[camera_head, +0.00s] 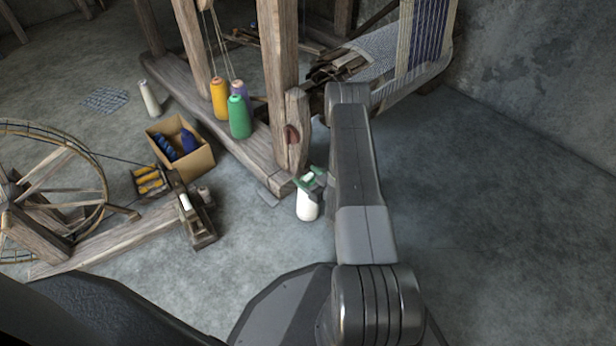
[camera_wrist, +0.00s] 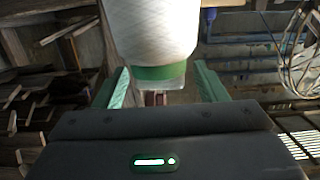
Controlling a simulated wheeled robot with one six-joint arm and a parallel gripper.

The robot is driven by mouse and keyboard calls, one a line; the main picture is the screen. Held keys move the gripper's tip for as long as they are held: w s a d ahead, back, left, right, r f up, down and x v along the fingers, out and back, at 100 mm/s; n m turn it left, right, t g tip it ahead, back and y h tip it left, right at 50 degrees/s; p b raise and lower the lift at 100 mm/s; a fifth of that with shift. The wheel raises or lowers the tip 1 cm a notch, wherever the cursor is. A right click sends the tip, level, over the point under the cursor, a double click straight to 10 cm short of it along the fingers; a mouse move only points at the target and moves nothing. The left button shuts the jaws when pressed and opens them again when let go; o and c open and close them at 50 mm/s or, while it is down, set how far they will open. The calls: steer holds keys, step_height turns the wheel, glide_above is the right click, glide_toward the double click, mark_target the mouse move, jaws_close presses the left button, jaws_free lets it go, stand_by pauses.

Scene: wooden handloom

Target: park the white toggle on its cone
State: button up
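A white cone (camera_head: 307,207) is by the foot of the loom post, below my gripper (camera_head: 313,181). In the wrist view the white cone (camera_wrist: 153,30) fills the top middle. It ends in a green band (camera_wrist: 158,73) with a clear edge. The green fingers of my gripper (camera_wrist: 162,90) stand apart on either side, with gaps between them and the band, so the gripper is open. I cannot make out a separate white toggle. Whether the cone touches the floor is unclear.
Another white cone (camera_head: 150,99) stands behind a cardboard box (camera_head: 196,163). A spinning wheel (camera_head: 62,190) is at left. The floor at right is clear.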

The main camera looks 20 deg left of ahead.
steer(key=shift+d, duration=0.15)
steer(key=p+v, duration=0.4)
steer(key=v, duration=0.9)
steer(key=shift+s+d, duration=0.2)
steer(key=shift+d, duration=0.05)
